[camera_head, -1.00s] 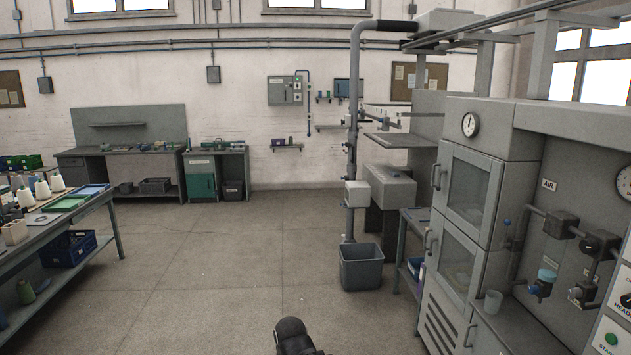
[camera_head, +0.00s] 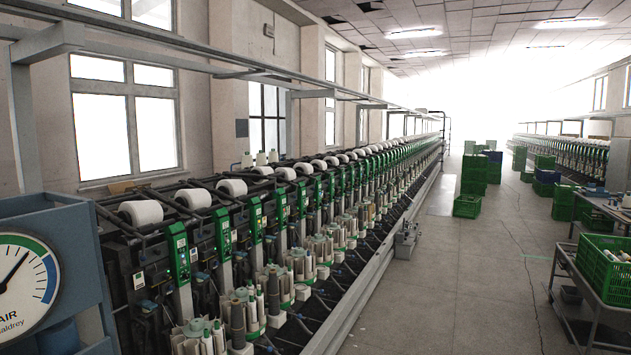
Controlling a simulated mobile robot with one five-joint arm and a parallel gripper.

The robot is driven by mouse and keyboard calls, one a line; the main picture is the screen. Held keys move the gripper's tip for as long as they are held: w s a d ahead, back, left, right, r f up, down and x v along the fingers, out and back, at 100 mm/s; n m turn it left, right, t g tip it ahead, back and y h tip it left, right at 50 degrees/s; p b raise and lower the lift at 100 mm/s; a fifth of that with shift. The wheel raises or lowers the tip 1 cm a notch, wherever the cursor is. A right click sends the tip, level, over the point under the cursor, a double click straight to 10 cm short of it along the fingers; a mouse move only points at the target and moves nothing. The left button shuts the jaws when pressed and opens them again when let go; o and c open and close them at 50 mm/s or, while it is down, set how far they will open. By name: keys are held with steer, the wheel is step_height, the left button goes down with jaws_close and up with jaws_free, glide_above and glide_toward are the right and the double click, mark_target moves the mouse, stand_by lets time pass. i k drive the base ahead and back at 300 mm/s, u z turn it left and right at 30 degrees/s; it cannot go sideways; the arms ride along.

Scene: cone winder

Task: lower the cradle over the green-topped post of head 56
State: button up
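A long row of winding heads runs from the left foreground into the distance. Each near head has a green-topped post (camera_head: 178,251) with a small panel. White yarn packages, such as the nearest one (camera_head: 141,212), sit on dark arms (camera_head: 118,218) behind the posts. These arms look like the cradles, but I cannot tell whether any is raised. The head numbers are too small to read, so I cannot tell which is head 56. My gripper is not in view.
A blue-grey cabinet with an AIR dial (camera_head: 22,281) stands at the near left. A trolley (camera_head: 590,290) carries a green crate (camera_head: 603,272) at the right. Green crates (camera_head: 474,172) stack farther down the aisle. The floor (camera_head: 455,290) between is largely clear.

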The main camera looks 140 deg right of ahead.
mark_target(257, 173)
steer(key=u, duration=0.4)
steer(key=k, duration=0.1)
steer(key=z, duration=3.35)
steer(key=k, duration=0.1)
steer(key=z, duration=1.65)
steer(key=k, duration=1)
steer(key=z, duration=0.05)
steer(key=i, duration=1)
steer(key=z, duration=0.95)
